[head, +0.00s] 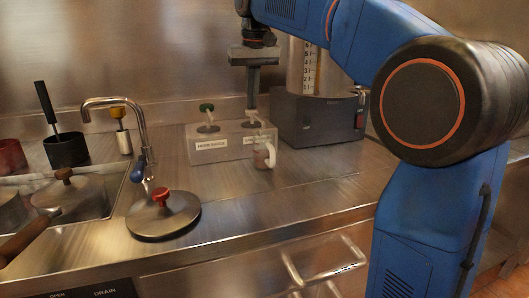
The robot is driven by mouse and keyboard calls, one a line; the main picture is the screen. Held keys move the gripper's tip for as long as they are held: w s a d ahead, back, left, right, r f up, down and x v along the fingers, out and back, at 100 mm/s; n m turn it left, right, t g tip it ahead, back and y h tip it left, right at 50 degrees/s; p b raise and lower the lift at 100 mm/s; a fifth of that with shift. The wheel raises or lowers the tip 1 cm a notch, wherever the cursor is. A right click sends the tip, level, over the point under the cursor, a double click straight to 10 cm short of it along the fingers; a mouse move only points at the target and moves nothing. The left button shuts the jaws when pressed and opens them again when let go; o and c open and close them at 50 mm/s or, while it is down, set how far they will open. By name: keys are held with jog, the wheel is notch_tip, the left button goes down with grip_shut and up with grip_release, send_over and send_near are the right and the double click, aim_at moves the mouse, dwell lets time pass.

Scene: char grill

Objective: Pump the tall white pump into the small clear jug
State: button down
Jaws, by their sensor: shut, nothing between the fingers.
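A grey pump box (223,155) stands at the back of the steel counter. A pale, whitish pump (259,124) rises from its right half, partly hidden by my gripper. My gripper (251,108) points straight down, shut and empty, with its fingertips at or just above the top of this pump. I cannot tell whether they touch. A small jug (264,155) with a handle stands in front of the box's right half, below the pale pump. Its contents are not clear.
A dark machine (315,118) with a scaled container is to the right. A tap (137,120), sink and round lid (165,216) with a red knob are to the left. The counter front of the jug is clear.

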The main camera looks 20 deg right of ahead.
jog(key=shift+w+v, duration=0.15)
jog(key=shift+v, duration=0.65)
jog(key=shift+w+v, duration=0.2)
jog(key=shift+v, duration=0.6)
jog(key=shift+r, duration=0.15)
jog(key=v, duration=0.3)
jog(key=w+v, duration=0.1)
jog(key=v, duration=0.1)
jog(key=shift+r, duration=0.5)
